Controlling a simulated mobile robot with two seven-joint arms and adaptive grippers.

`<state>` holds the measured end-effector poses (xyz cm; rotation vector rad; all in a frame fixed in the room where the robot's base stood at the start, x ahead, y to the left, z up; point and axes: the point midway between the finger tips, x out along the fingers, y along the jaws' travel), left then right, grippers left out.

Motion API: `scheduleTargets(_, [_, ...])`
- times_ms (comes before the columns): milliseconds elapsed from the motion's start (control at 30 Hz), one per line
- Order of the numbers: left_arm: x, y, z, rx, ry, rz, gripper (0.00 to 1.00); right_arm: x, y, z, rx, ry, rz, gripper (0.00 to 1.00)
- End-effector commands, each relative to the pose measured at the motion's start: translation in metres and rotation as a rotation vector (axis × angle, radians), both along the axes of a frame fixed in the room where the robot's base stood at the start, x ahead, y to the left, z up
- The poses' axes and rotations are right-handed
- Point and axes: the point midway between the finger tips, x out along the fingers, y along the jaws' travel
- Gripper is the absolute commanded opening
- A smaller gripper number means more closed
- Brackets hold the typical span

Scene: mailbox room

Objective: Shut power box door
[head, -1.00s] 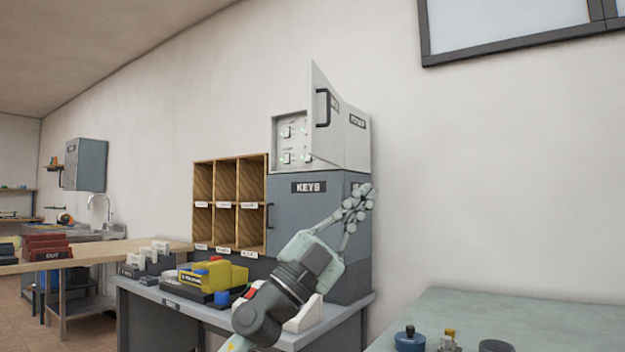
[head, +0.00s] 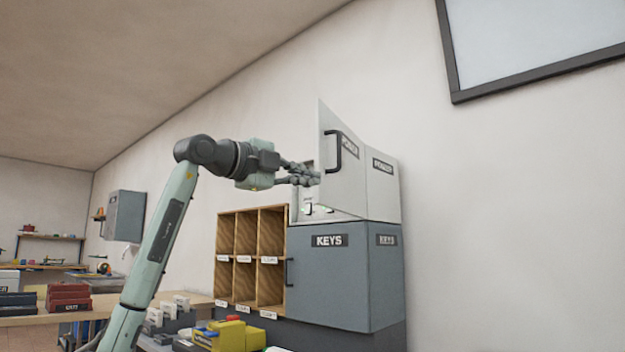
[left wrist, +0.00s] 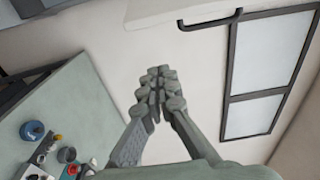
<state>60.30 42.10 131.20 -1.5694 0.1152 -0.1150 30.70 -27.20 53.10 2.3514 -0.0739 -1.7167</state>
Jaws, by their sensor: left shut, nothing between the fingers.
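The power box (head: 383,190) is white and stands on a grey cabinet. Its door (head: 345,176) stands partly open, with a dark handle (head: 333,151) near its left, free edge. Part of the switch panel (head: 312,209) shows inside; the door hides the rest. My left gripper (head: 317,177) is shut and empty, its fingertips right by the door's left edge; I cannot tell if they touch. In the left wrist view the shut left gripper (left wrist: 158,78) shows below the white door (left wrist: 160,10) and its handle (left wrist: 212,22). My right gripper is not in view.
The grey KEYS cabinet (head: 330,275) is below the box, with wooden pigeonholes (head: 238,262) to its left. Yellow items (head: 232,336) lie on the desk below. A green tabletop (left wrist: 75,115) with small items shows in the left wrist view.

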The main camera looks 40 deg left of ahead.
Motion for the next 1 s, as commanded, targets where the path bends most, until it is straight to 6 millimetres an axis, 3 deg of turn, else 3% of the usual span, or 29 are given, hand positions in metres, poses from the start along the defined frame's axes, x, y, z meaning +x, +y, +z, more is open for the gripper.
scheduleTargets(367, [0.080,-0.014,0.001,-0.001,0.002,-0.005,0.00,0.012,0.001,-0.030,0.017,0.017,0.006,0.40])
scheduleTargets(433, [0.074,0.003,0.001,0.000,-0.001,0.002,0.00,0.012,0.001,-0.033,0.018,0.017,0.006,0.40])
scheduleTargets(600, [0.070,0.020,0.000,0.001,0.000,-0.002,0.00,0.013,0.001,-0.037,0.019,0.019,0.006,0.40])
scheduleTargets(1000, [0.068,0.026,0.000,0.002,0.000,-0.004,0.00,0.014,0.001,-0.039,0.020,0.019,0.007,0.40])
